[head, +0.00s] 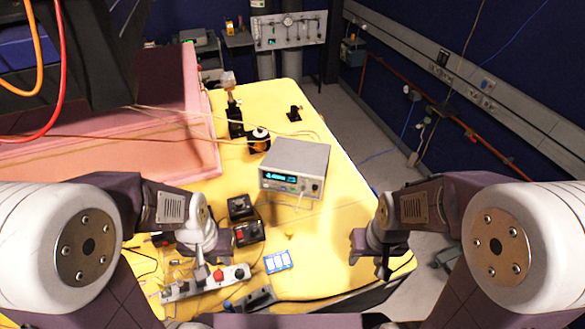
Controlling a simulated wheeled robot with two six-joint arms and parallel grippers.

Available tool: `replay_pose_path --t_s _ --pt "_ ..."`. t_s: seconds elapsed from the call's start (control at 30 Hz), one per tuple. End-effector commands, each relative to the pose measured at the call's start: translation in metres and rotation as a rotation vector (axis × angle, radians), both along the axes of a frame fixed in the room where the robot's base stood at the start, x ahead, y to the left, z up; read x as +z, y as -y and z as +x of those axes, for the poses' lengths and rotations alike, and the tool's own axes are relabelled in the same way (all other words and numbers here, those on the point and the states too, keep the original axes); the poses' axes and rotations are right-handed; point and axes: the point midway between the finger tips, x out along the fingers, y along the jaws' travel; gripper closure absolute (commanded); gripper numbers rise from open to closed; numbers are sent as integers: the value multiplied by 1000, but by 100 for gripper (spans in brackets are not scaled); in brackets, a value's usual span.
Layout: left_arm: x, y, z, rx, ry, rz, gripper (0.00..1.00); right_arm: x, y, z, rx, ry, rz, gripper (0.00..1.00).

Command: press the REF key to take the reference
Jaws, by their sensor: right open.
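A grey box-shaped instrument (300,157) with a lit cyan display (280,177) stands on the yellow table, its front panel facing me. Small keys and a knob show on the panel, but their labels are too small to read, so I cannot tell which is REF. My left gripper (203,268) is left of and nearer than the instrument, above the front of the table and apart from it; its fingers are unclear. My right gripper (384,268) is open, right of and nearer than the instrument, by the table's right edge. It touches nothing that I can see.
The yellow table (335,215) has bare room right of the instrument. Two black boxes (247,233), a grey strip with buttons (205,285) and a blue-white card (278,262) lie nearer. A pink foam enclosure (110,170) stands left. A thin cable hangs at the instrument's front.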

Motion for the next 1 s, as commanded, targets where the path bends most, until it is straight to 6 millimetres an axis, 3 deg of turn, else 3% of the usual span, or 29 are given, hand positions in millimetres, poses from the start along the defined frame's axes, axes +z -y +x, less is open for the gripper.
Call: replay_pose_path --t_s 1.0 --pt "0 0 0 0 0 0 100 0 0 0 0 0 0 53"
